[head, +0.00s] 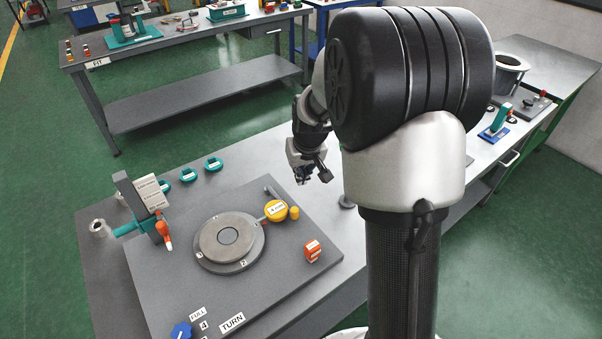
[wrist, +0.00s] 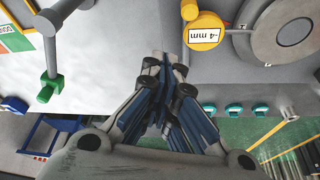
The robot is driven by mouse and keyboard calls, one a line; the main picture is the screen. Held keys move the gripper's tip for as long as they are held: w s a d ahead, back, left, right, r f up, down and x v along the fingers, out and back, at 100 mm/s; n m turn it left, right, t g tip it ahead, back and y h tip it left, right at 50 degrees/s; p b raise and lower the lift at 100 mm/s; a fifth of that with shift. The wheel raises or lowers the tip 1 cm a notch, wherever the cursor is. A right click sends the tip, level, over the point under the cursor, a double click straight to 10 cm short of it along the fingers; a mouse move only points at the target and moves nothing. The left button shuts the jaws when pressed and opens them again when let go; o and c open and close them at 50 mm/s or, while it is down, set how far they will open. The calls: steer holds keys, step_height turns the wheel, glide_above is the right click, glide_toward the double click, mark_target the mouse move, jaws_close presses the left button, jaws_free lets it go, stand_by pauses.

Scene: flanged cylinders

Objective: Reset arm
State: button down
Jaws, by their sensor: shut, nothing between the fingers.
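My gripper (head: 304,180) hangs above the bench, beyond the right corner of the grey plate and right of the yellow dial in the head view. In the wrist view its fingers (wrist: 165,62) are shut together with nothing between them. My arm's large dark joint and silver link fill the middle right of the head view and hide part of the bench behind them.
A flanged disc (head: 228,240) lies on the grey plate (head: 165,290), beside a yellow dial (head: 276,210), an orange block (head: 312,250) and a blue knob (head: 181,331). A teal clamp (head: 128,228) stands left. Several teal rings (head: 188,174) line the bench. Green floor separates another bench (head: 190,45).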

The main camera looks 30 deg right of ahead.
steer(key=s+a+r, duration=0.7)
steer(key=s+r, duration=0.4)
steer(key=s+a+r+n, duration=0.1)
steer(key=s+a, duration=0.1)
steer(key=s, duration=0.7)
steer(key=s+a+r, duration=0.2)
steer(key=s+a, duration=0.1)
steer(key=s, duration=0.6)
steer(key=shift+s+a+n+t+y, duration=0.25)
steer(key=shift+a+n+t+y, duration=0.05)
steer(key=shift+a+n+t, duration=0.1)
